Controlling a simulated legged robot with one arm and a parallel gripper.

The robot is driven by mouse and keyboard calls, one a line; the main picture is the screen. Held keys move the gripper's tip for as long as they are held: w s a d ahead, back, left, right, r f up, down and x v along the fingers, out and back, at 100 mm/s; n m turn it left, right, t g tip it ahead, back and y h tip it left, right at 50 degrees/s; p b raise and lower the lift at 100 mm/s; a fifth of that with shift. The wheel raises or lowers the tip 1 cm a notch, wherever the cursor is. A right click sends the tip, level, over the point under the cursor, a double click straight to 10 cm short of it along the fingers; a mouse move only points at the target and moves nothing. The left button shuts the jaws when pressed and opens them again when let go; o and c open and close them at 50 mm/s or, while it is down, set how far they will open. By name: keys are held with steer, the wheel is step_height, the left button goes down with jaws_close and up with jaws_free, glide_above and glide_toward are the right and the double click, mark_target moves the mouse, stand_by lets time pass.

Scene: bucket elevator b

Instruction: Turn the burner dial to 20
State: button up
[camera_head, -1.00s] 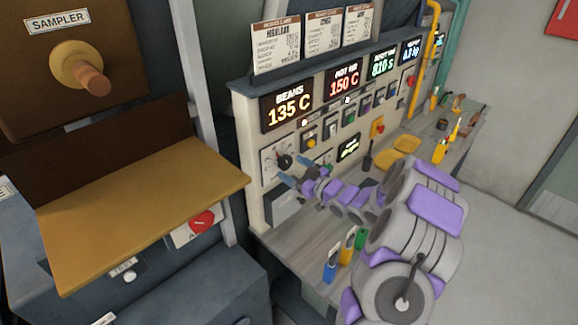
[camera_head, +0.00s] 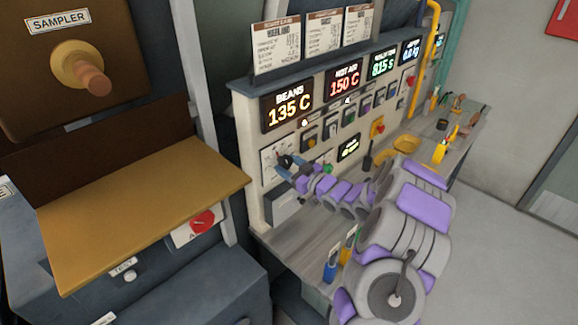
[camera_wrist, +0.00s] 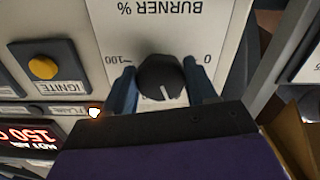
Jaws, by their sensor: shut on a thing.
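The burner dial (camera_wrist: 161,78) is a round black knob with a white pointer line on a pale plate marked "BURNER %". The wrist view shows it upside down, with 100 at the left and 0 at the right. The pointer line aims toward the bottom of that picture, near the knob's lower edge. My gripper (camera_wrist: 161,70) has its two blue fingers on either side of the knob, shut on it. In the head view the dial (camera_head: 284,160) is partly hidden by my gripper (camera_head: 287,166).
The yellow IGNITE button (camera_wrist: 43,67) is beside the burner plate. Displays above read BEANS 135 C (camera_head: 287,107) and HOT AIR 150 C (camera_head: 343,83). A wooden tray (camera_head: 145,210) juts out at the left. Small bottles (camera_head: 331,270) stand on the bench near my arm.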

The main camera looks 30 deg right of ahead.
steer(key=c, duration=0.3)
steer(key=shift+c, duration=0.2)
steer(key=shift+d+n+b, duration=0.1)
steer(key=shift+n+b, duration=0.2)
steer(key=shift+b, duration=0.15)
steer(key=n+b, duration=0.3)
steer(key=b, duration=0.1)
steer(key=shift+f, duration=0.15)
steer(key=n+b, duration=0.2)
steer(key=b, duration=0.1)
steer(key=n+b, duration=0.2)
steer(key=shift+w+r, duration=0.1)
steer(key=shift+r, duration=0.15)
steer(key=o, duration=1)
steer(key=shift+o, duration=0.2)
